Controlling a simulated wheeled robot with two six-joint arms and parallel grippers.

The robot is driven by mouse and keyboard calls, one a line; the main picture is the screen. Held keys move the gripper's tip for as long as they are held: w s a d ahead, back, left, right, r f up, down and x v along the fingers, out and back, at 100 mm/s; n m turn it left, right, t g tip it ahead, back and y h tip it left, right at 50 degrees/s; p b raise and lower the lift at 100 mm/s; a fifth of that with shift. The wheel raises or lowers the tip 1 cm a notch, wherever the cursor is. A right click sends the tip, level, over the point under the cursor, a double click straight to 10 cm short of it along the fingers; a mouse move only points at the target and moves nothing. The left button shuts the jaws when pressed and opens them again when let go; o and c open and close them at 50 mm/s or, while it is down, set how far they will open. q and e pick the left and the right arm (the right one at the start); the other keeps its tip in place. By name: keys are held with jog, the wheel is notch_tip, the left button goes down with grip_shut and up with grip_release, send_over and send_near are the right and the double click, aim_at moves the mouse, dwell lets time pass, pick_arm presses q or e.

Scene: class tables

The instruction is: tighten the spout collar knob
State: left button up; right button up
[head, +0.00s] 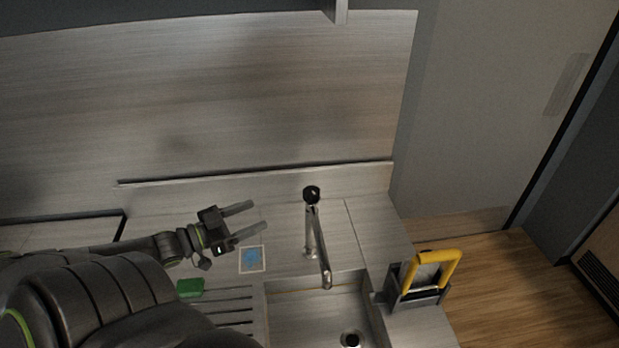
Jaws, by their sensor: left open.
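The spout collar knob (311,193) looks like a dark round knob at the top of the chrome faucet's base. The faucet spout (318,246) reaches from it toward the sink. My left gripper (254,217) comes in from the left, to the left of the knob and apart from it. Its two grey fingers are spread and point right, with nothing between them. My right gripper does not show.
The sink (311,316) with a dark drain lies below the spout. A blue square pad (251,259) and a green sponge-like block (190,287) lie left of the sink, near drain grooves. A yellow-handled holder (432,268) stands at right. A wall backs the counter.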

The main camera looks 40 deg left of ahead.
aim_at(304, 196)
pick_arm(q)
jog(key=b+x, duration=0.1)
jog(key=x, duration=1)
jog(key=shift+w+d+f+b, duration=0.1)
jog(key=shift+w+d+b, duration=0.1)
jog(key=shift+w+b, duration=0.1)
jog(key=b+x, duration=0.2)
jog(key=b, duration=0.2)
jog(key=shift+w+d+f, duration=0.1)
jog(key=shift+w+f, duration=0.05)
jog(key=shift+w, duration=0.15)
jog(key=shift+w+r, duration=0.25)
jog(key=shift+x, duration=1.1)
